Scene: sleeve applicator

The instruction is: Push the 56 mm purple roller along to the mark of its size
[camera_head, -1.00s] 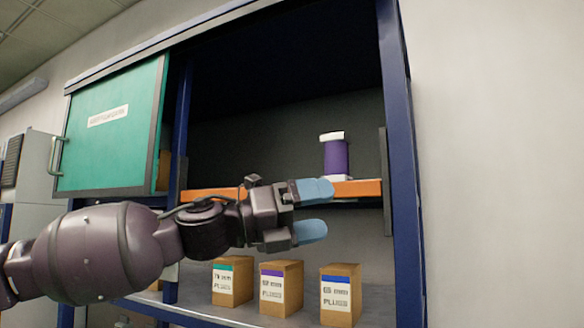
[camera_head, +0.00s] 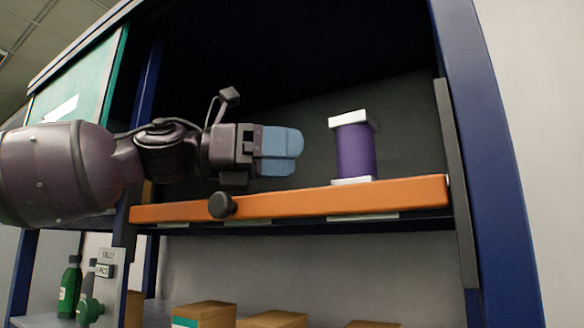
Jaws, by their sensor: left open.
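The purple roller (camera_head: 356,152) with white end caps stands upright on the orange-edged shelf (camera_head: 400,194), towards its right end. My left gripper (camera_head: 282,152) is level with the roller and to its left, with a clear gap between them in the picture. Its blue fingers are open, seen nearly edge-on, and hold nothing. Pale strips (camera_head: 363,217) show under the shelf's front edge, but I cannot read any size mark on them. My right gripper is not in view.
A dark blue post (camera_head: 490,150) bounds the shelf on the right. A green door panel (camera_head: 75,90) is at the upper left. A dark round knob (camera_head: 222,206) shows before the shelf edge.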

